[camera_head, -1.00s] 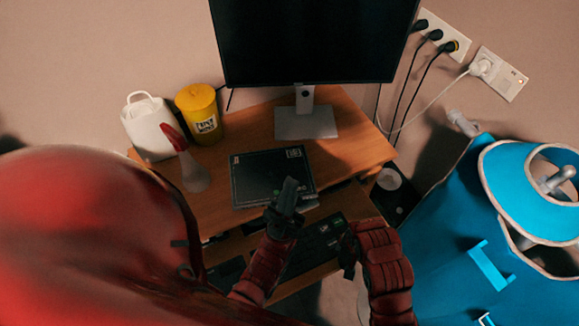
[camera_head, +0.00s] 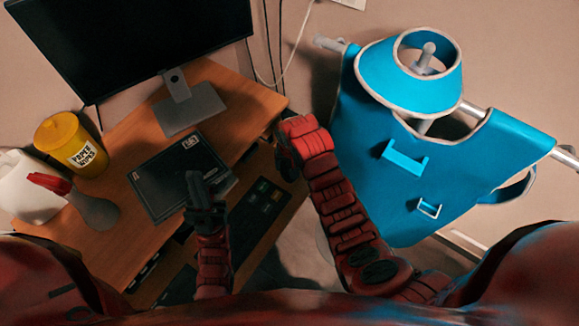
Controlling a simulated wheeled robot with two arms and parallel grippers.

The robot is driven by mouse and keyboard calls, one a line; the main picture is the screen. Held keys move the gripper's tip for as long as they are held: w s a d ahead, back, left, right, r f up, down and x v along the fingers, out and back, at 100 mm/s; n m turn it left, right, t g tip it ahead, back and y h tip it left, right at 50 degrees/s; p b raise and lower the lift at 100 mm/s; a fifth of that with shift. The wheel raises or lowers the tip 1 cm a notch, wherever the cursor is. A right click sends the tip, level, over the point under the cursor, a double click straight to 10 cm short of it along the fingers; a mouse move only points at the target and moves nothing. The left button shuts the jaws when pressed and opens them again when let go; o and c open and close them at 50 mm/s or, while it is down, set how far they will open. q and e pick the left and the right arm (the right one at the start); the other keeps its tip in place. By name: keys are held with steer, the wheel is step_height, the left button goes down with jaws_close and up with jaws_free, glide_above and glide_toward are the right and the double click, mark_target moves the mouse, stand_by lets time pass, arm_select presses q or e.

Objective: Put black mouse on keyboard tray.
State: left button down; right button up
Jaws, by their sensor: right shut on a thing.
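The wooden keyboard tray (camera_head: 271,236) is pulled out below the desktop, with a black keyboard (camera_head: 258,208) on it. My right gripper (camera_head: 285,162) is at the right end of the desk, above the tray's far right side. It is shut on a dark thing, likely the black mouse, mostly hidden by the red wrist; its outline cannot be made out. No other mouse is visible.
The desktop (camera_head: 132,126) holds a monitor (camera_head: 135,45), a black pad or box (camera_head: 160,185), a yellow tub (camera_head: 70,145), a white jug (camera_head: 25,190) and a spray bottle (camera_head: 90,208).

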mark_target(290, 164)
steer(key=shift+w+d+f, duration=0.1)
steer(key=shift+w, duration=0.4)
steer(key=shift+f+p, duration=0.6)
steer(key=shift+f, duration=0.2)
step_height(290, 164, down, 2)
steer(key=o, duration=1.5)
steer(key=shift+r, duration=0.15)
